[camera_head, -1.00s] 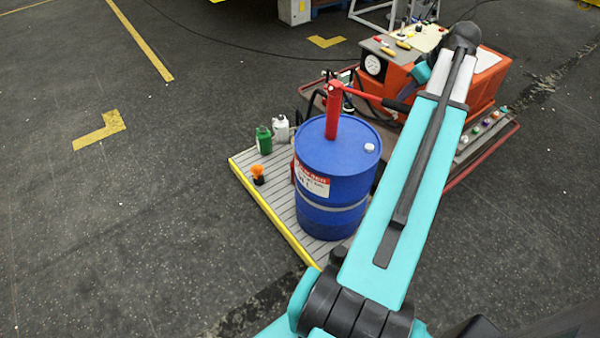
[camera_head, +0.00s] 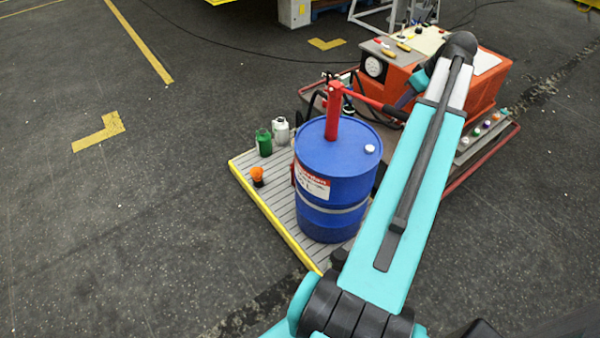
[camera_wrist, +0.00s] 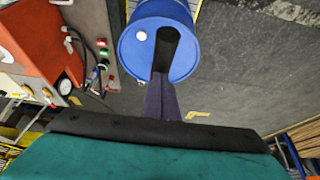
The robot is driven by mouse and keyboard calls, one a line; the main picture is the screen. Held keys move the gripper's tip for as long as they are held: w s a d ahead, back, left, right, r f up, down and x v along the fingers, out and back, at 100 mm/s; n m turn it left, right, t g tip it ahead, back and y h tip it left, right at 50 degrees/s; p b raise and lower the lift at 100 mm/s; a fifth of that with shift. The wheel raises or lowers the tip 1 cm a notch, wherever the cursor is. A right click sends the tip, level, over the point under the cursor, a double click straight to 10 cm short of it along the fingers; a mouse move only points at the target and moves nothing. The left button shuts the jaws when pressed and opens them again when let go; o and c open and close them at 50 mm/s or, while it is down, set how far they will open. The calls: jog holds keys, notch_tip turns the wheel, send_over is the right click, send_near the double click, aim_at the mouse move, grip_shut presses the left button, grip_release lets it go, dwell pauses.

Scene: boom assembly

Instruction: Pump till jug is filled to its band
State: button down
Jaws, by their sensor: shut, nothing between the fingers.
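A blue drum (camera_head: 335,190) stands upright on a slatted platform in the head view. A red hand pump (camera_head: 333,110) rises from its top. The pump's lever (camera_head: 368,99) slopes down to the right to a dark grip beside my wrist. In the wrist view my gripper (camera_wrist: 161,78) is shut, its fingers close to a black bar (camera_wrist: 165,48) that looks like the lever's grip. Whether they touch is unclear. The drum (camera_wrist: 150,62) is beyond. I cannot make out a jug with a band or its level; the drum and arm hide part of the platform.
A green bottle (camera_head: 264,143), a white bottle (camera_head: 281,131) and a small orange-topped item (camera_head: 257,176) stand left of the drum. An orange machine (camera_head: 480,85) with a gauge is behind, at the right. The platform has a yellow edge (camera_head: 275,222). Floor at left is clear.

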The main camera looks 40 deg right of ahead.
notch_tip(320, 180, up, 9)
jog(key=p, duration=0.4)
jog(key=shift+f, duration=0.1)
dwell(0.8)
